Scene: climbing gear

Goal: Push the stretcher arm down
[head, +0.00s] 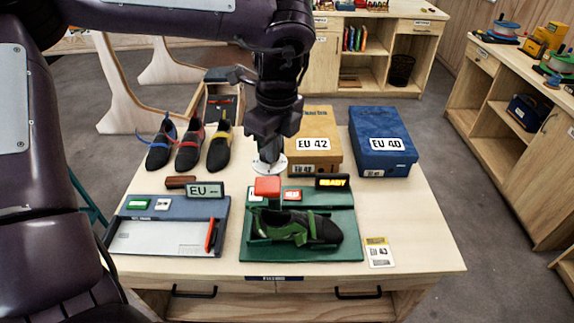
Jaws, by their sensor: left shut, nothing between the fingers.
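The stretcher is a green base (345,229) near the front middle of the table, with a black and green climbing shoe (300,230) lying on it. A red block (267,187), which looks like the pad of the stretcher arm, stands raised at the shoe's left end. A small black display reading "READY" (333,183) is at the base's back right. My left gripper (269,158) points down just above and behind the red block, with its fingers shut and empty. I cannot tell whether it touches the block. My right gripper is not in view.
A tan EU 42 box (318,128) and a blue EU 40 box (383,130) stand behind the stretcher. Several shoes (189,151) stand at the back left. A blue-grey tray (170,207) with an EU display lies left. The table's right front is mostly clear beside a card (379,252).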

